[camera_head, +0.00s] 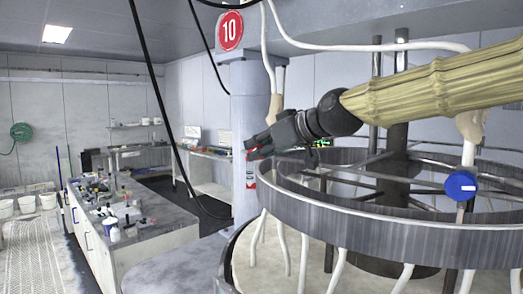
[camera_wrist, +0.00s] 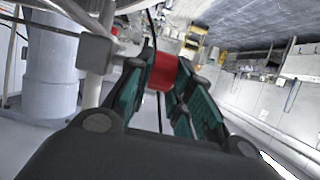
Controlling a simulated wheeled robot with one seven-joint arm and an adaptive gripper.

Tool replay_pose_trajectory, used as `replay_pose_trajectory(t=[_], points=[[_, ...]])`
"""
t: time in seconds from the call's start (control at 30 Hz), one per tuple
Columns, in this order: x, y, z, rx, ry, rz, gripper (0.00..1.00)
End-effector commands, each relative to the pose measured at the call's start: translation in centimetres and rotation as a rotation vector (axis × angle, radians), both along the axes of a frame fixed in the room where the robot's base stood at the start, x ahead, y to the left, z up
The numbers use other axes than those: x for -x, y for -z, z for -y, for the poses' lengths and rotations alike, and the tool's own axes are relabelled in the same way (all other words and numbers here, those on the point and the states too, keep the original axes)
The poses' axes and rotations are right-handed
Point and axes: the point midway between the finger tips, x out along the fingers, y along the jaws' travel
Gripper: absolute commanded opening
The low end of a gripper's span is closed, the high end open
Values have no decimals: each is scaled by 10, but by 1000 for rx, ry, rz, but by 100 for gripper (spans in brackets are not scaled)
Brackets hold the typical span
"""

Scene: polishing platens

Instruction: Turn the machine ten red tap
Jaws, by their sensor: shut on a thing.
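The red tap (camera_wrist: 163,72) shows in the wrist view as a red block between the fingertips of my gripper (camera_wrist: 167,76). The teal-padded fingers press on it from both sides. In the head view my gripper (camera_head: 258,146) reaches left in front of the grey column, and a little red (camera_head: 257,154) shows at its tips.
A large metal ring (camera_head: 400,232) with white hoses hanging below lies under my arm. The grey column (camera_head: 245,110) is close to my gripper. Black cables hang at the left. A cluttered bench (camera_head: 150,240) stands further left.

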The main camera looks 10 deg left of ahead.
Motion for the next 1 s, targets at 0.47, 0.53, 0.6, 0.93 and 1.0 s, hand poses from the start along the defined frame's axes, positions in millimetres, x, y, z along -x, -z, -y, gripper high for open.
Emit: replay_pose_trajectory(t=[0.47,0.53,0.6,0.93,1.0], points=[[0,-2,0,-2,1,2,43],[1,-3,1,-2,1,2,43],[3,-4,4,-2,1,2,43],[29,-25,44,-4,2,3,43],[36,-30,54,-5,2,3,43]])
